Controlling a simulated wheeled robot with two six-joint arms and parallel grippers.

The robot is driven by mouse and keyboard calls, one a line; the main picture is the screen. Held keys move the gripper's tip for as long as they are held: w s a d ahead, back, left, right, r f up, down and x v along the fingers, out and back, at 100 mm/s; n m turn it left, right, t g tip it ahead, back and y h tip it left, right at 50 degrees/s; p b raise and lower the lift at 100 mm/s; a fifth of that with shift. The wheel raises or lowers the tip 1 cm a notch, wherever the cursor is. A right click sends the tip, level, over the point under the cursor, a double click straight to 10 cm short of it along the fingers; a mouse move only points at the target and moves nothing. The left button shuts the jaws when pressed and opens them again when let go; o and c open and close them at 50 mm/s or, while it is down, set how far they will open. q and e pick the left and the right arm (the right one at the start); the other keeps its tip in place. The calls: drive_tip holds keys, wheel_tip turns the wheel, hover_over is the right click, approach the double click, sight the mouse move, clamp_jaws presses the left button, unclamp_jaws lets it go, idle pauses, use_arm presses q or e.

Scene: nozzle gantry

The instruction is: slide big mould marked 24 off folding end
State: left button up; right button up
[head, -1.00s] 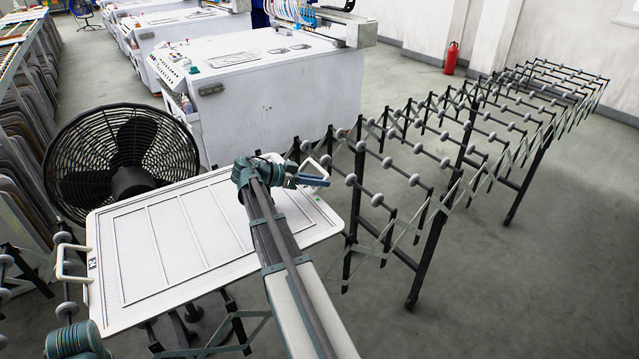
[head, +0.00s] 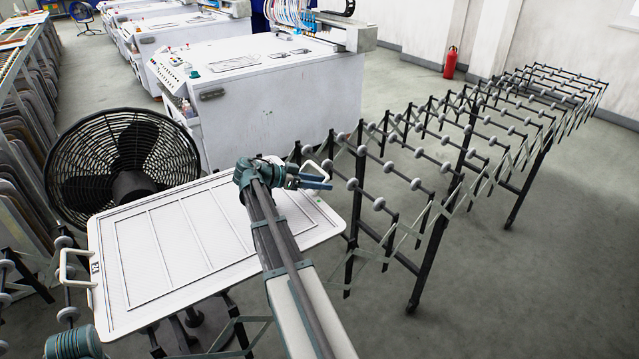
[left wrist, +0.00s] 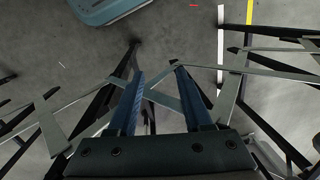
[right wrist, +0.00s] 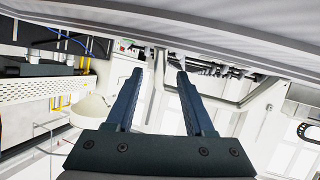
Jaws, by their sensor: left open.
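The big mould (head: 185,235) is a flat white panel with a handle at each end. It lies over the near part of the folding roller conveyor (head: 417,184). A small dark mark sits by its left handle (head: 66,268), too small to read surely. My right gripper (head: 312,180) is at the mould's right handle (head: 322,170); in the right wrist view its fingers (right wrist: 160,72) are apart, and I cannot tell whether the handle lies between them. My left gripper's fingers (left wrist: 158,68) are open and empty over struts and floor; the head view shows only part of that arm, bottom left.
A black fan (head: 125,165) stands close behind the mould's left side. A white machine cabinet (head: 275,110) stands behind. The conveyor's bare rollers run to the upper right. A red extinguisher (head: 450,62) stands by the wall. Racked panels (head: 25,165) line the left. Floor at right is clear.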

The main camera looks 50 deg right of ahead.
drive_tip(key=p+v, duration=0.5)
drive_tip(key=v, duration=0.9)
drive_tip(key=shift+d, duration=0.1)
